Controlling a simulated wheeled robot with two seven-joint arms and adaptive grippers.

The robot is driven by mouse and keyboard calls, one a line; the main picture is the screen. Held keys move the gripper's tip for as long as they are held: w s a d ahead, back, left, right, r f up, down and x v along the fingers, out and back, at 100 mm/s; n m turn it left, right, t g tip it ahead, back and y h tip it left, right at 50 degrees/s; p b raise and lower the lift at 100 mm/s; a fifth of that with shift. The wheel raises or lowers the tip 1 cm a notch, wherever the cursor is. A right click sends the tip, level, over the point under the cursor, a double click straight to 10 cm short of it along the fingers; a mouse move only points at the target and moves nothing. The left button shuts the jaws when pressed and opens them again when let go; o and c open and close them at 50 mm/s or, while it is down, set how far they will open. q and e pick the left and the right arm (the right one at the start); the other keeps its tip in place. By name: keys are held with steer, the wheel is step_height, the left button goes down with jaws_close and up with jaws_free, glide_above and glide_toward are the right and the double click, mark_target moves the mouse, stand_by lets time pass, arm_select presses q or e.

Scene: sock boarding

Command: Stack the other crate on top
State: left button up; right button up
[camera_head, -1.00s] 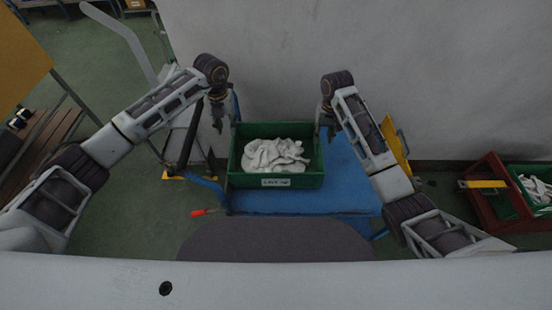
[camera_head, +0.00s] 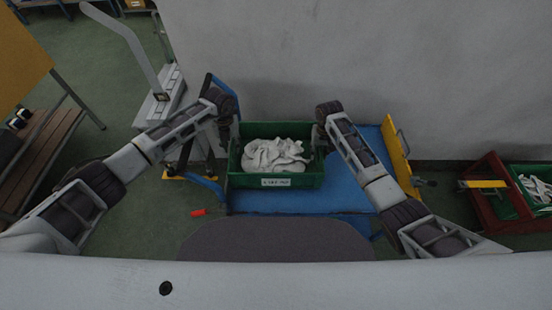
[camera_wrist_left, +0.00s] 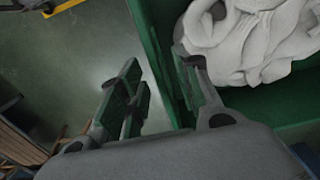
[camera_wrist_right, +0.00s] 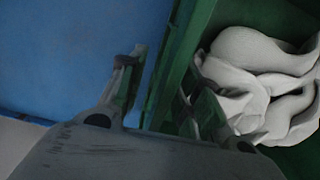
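A green crate (camera_head: 275,181) filled with white socks (camera_head: 274,155) sits on the blue platform (camera_head: 352,198) in the head view. A white label is on its near wall. My left gripper (camera_wrist_left: 158,88) is open at the crate's left wall, one finger outside and one inside over the socks. My right gripper (camera_wrist_right: 165,88) is open at the right wall, one finger outside over the blue platform and one inside. In the head view both fingertips are mostly hidden by the wrists. Another green crate (camera_head: 519,197) with white socks stands at the far right in a red frame.
The red frame (camera_head: 480,207) stands on the floor, with a yellow strip (camera_head: 483,184) across its left part. A yellow panel (camera_head: 396,150) edges the platform's right side. A grey wall (camera_head: 400,60) stands behind. A wooden bench (camera_head: 45,150) is at left.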

arm_select(q)
steer(key=shift+f, duration=0.45)
arm_select(e)
steer(key=shift+f, duration=0.45)
arm_select(q)
steer(key=shift+c, duration=0.3)
arm_select(e)
steer(key=shift+c, duration=0.3)
arm_select(q)
jaws_close()
arm_select(e)
jaws_close()
arm_select(q)
steer(key=shift+r, duration=0.1)
arm_select(e)
steer(key=shift+r, duration=0.1)
